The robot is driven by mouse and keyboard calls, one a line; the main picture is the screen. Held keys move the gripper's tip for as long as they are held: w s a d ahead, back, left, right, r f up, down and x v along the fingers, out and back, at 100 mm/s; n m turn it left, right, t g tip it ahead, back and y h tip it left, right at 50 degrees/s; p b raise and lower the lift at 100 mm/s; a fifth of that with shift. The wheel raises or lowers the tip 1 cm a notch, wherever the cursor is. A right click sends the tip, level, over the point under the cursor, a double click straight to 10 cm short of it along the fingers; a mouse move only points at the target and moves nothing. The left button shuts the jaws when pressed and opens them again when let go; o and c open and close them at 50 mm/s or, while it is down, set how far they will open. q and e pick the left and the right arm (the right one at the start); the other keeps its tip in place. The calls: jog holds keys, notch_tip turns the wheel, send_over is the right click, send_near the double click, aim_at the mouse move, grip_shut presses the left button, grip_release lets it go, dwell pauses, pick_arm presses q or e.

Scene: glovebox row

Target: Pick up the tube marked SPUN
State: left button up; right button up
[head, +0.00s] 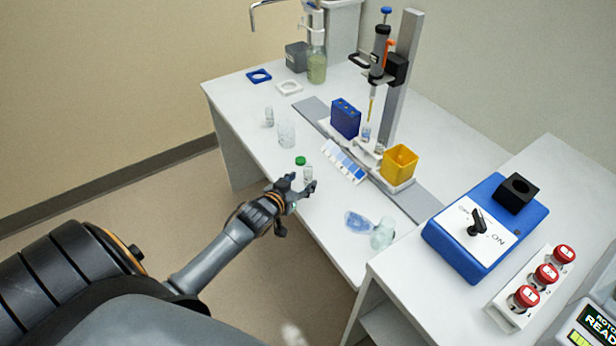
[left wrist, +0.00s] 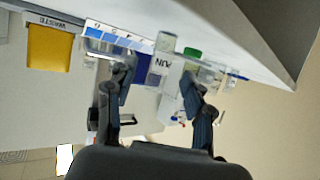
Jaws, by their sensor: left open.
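A small clear tube with a white label (head: 308,173) stands on the white bench. In the left wrist view the tube (left wrist: 160,66) shows dark letters that read like "UN"; the rest of the mark is hidden or turned away. My right gripper is out of view.
A beaker (head: 286,134) and a clear vial (head: 269,117) stand farther back left. A blue-striped card (head: 343,160), blue rack (head: 345,118), pipette stand (head: 404,45) and yellow bin (head: 399,164) are behind the tube. Crumpled blue film (head: 359,222) lies to the right.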

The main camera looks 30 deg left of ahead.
aim_at(306, 179)
pick_arm(q)
jog(key=shift+x, duration=2.8)
jog(key=shift+f, duration=0.1)
jog(key=shift+s, duration=0.1)
grip_shut()
